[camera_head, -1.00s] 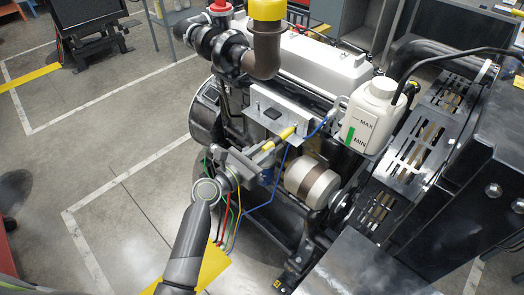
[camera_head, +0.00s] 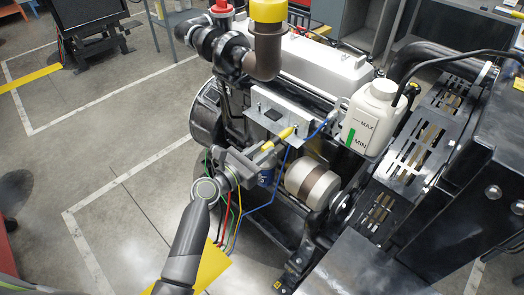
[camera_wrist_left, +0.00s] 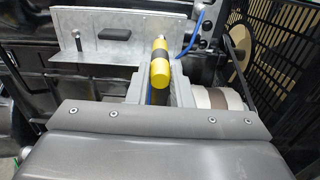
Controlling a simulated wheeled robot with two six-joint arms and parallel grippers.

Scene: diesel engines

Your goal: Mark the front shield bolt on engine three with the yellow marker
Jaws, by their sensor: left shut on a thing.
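The yellow marker (camera_head: 286,133), with a dark band, is held in my left gripper (camera_head: 264,156). In the left wrist view the marker (camera_wrist_left: 160,65) stands out between the fingers (camera_wrist_left: 158,92), its far end pointing at the shield. The shield is a grey metal bracket (camera_head: 272,112) on the engine's side; it also shows in the left wrist view (camera_wrist_left: 115,60). One bolt (camera_wrist_left: 79,42) stands at the shield's left part. The marker's far end hides the shield's right part, and I cannot tell whether it touches a bolt there. My right gripper is out of view.
Blue and other coloured wires run close to the gripper. A white reservoir (camera_head: 369,115) marked MAX and MIN stands to the right. A brown pipe with a yellow cap (camera_head: 268,10) rises behind the shield. The floor (camera_head: 110,130) at left is open.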

